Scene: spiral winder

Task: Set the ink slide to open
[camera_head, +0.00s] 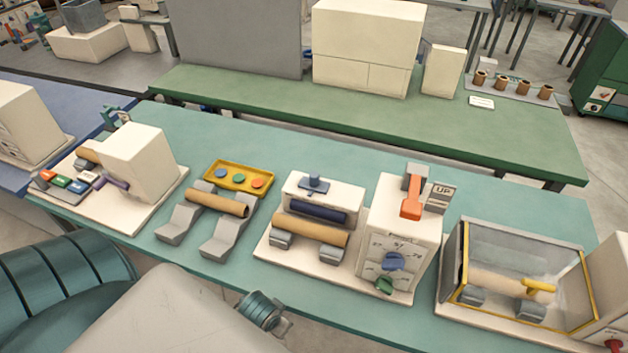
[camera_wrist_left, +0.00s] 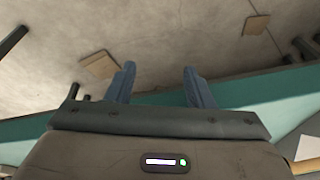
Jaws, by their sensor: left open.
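A blue knob on a small grey plate (camera_head: 314,184) sits on top of the cream inking station (camera_head: 350,199) in the middle of the table; I take it to be the ink slide. No label on it can be read, and I cannot tell its setting. Below it is a dark blue roller (camera_head: 318,210), with a tan tube (camera_head: 312,230) lying in front. My left gripper (camera_wrist_left: 158,85) is open and empty in the left wrist view, over the table edge and floor, away from the slide. My right gripper is not in view.
Right of the station stands a cream box with an orange lever (camera_head: 411,196), an "UP" sign (camera_head: 440,197) and blue and green knobs. A glass-sided enclosure (camera_head: 515,262) is farther right. Left are a tube on grey cradles (camera_head: 216,203) and a yellow tray (camera_head: 239,170).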

